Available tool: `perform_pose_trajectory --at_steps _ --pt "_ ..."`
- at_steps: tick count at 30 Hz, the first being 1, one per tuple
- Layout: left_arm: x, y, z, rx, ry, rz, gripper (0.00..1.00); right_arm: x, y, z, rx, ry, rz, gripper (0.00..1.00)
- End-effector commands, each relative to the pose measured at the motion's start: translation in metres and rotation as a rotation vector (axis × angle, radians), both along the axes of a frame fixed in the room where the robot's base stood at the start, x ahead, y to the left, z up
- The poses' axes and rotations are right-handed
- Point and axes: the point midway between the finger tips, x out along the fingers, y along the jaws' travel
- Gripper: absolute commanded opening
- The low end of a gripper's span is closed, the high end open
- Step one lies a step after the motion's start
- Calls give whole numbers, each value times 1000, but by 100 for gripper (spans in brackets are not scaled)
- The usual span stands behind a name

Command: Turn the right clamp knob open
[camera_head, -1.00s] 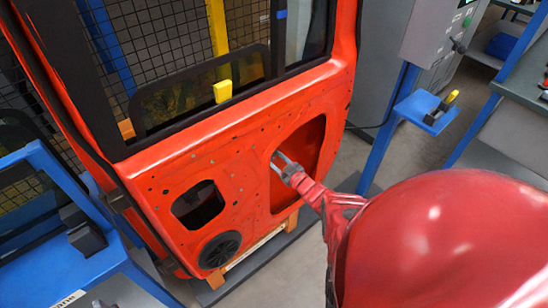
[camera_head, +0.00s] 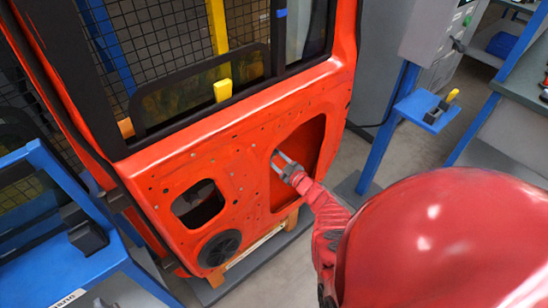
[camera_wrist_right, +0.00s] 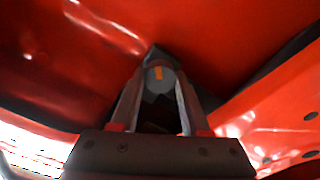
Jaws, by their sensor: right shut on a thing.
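The orange-red door panel (camera_head: 237,165) stands in front of me with a large dark opening (camera_head: 305,150) at its right. My right gripper (camera_head: 283,163) reaches to the left edge of that opening. In the right wrist view its two fingers (camera_wrist_right: 160,88) are closed on a round grey clamp knob (camera_wrist_right: 159,78) with a small orange mark on its face. The knob is hard to make out in the head view. My left gripper is not in view.
A yellow block (camera_head: 222,91) sits at the window's lower edge. A blue frame (camera_head: 75,245) stands at left. A blue post with a small shelf (camera_head: 427,109) stands at right, beside a grey cabinet. A black round speaker (camera_head: 219,248) is low on the door.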

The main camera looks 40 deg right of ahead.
Motion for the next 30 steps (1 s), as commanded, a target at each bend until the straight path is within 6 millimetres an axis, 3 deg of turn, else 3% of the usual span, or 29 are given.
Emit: perform_pose_trajectory --at_steps 18,30 --pt "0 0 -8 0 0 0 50 -1 0 -3 -160 -11 0 0" --pt "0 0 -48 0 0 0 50 -1 1 -8 -520 -38 1 0"
